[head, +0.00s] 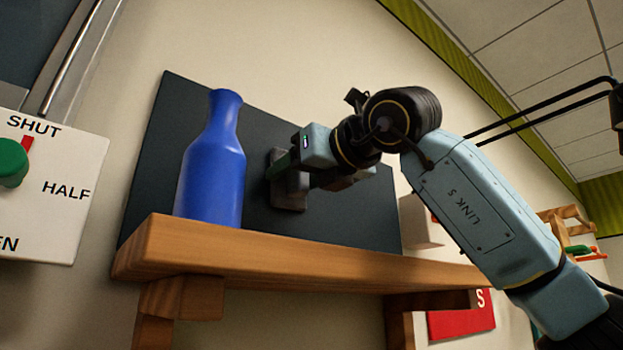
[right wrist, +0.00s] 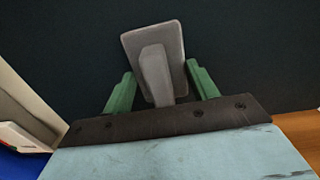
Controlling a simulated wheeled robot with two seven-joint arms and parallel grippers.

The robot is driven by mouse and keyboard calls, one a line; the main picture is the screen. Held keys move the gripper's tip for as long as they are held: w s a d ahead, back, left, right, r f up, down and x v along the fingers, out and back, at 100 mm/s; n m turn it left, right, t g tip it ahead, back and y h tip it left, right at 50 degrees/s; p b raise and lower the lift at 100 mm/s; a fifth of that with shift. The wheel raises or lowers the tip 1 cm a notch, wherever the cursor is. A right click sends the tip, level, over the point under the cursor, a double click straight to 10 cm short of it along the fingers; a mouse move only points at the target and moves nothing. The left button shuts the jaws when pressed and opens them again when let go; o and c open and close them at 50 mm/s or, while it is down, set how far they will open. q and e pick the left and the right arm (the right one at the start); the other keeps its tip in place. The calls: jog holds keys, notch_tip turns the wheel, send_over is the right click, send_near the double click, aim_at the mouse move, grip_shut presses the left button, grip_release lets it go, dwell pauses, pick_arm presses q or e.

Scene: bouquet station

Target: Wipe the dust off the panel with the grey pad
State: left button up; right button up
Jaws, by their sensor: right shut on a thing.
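The dark panel (head: 262,125) stands upright against the wall behind the wooden shelf. In the right wrist view the panel (right wrist: 60,45) fills the background, and I see no clear dust on it. The grey pad (head: 290,196) is at the panel's face, to the right of the blue bottle. My right gripper (head: 283,170) is shut on the pad's handle. In the right wrist view the pad (right wrist: 152,40) sits tilted between the green fingers of the gripper (right wrist: 160,88). I cannot tell whether the pad touches the panel. My left gripper is not in view.
The blue bottle (head: 212,165) stands upright on the wooden shelf (head: 290,257), close to the left of the pad. A white box (head: 418,222) is at the panel's right end. A dial plate (head: 62,195) with a green knob is at the far left.

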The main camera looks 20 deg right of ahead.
jog(key=shift+s+a, duration=0.15)
jog(key=shift+a, duration=0.5)
jog(key=shift+s+d+f+b, duration=0.15)
jog(key=shift+s+b, duration=0.45)
jog(key=shift+s, duration=0.05)
jog(key=shift+b+v, duration=0.75)
jog(key=shift+v, duration=1.5)
jog(key=shift+d, duration=0.1)
jog(key=b+v, duration=0.1)
jog(key=v, duration=0.2)
